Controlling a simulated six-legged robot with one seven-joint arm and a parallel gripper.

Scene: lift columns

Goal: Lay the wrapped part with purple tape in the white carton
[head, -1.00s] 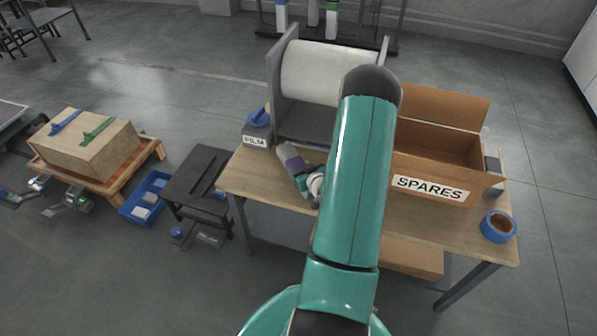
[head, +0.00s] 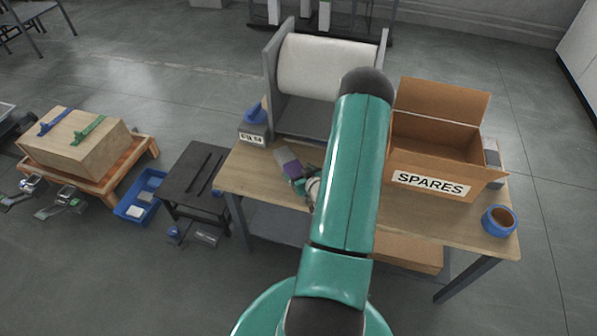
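A wrapped part with a purple band (head: 288,162) lies on or just above the wooden table (head: 245,178), in front of the film roll stand. My gripper (head: 301,184) is right at the near end of this part. My teal arm hides most of the gripper, so I cannot see whether its fingers are closed on the part. I see no white carton; the open carton in view is brown, marked SPARES (head: 433,183), and stands on the right of the table.
A white film roll (head: 322,68) in a grey stand fills the table's back left, with a FILM-labelled blue-topped item (head: 254,130) beside it. A blue tape roll (head: 499,220) sits at the right corner. A black side table (head: 192,172) and blue bin (head: 140,196) stand left.

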